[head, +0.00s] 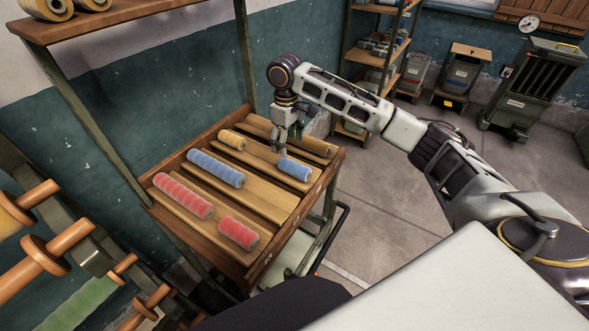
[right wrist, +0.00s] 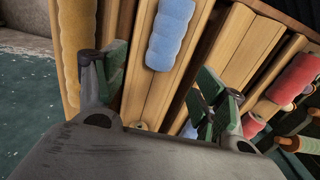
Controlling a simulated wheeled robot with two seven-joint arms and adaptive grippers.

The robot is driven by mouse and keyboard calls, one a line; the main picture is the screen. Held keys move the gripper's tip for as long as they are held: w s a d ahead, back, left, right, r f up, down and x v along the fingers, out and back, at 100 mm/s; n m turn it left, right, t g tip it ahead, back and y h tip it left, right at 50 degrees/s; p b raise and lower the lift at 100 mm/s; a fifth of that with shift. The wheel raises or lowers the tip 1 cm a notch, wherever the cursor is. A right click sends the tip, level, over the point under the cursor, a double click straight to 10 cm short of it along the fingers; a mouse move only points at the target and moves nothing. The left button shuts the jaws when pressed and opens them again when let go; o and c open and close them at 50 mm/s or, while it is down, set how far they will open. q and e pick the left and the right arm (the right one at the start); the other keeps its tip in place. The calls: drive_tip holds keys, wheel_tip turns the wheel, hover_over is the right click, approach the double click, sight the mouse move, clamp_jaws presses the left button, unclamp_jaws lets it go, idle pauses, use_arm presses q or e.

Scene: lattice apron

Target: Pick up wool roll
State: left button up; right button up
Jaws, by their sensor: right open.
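Wool rolls lie in the slots of a tilted wooden tray (head: 268,241) in the head view. They are a long red roll (head: 183,196), a short red roll (head: 239,233), a long blue roll (head: 215,168), a short blue roll (head: 294,169) and a yellow roll (head: 232,140). My right gripper (head: 284,147) is open and empty, pointing down just above and behind the short blue roll. In the right wrist view its fingers (right wrist: 160,88) are spread over the wooden slats. A blue roll (right wrist: 170,35) lies ahead of them and a yellow roll (right wrist: 77,45) at the left.
The tray sits in a metal-posted rack with an upper shelf (head: 110,18). Wooden spools (head: 45,255) stick out at the lower left. Shelving (head: 375,55) and grey cabinets (head: 530,90) stand at the back. The floor (head: 385,200) right of the rack is clear.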

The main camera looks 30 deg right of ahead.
sight(287, 160)
drive_tip(key=shift+f, duration=2)
drive_tip(key=shift+f, duration=0.15)
drive_tip(key=shift+s+a+f+p, duration=0.1)
drive_tip(key=shift+f+p, duration=0.1)
drive_tip(key=shift+f, duration=1.05)
drive_tip(key=shift+a+f+p, duration=0.1)
drive_tip(key=shift+f+p, duration=0.1)
drive_tip(key=shift+f, duration=1)
drive_tip(key=c, duration=1.2)
drive_tip(key=shift+r, duration=0.1)
drive_tip(key=shift+r+b, duration=0.35)
drive_tip(key=shift+r, duration=4.55)
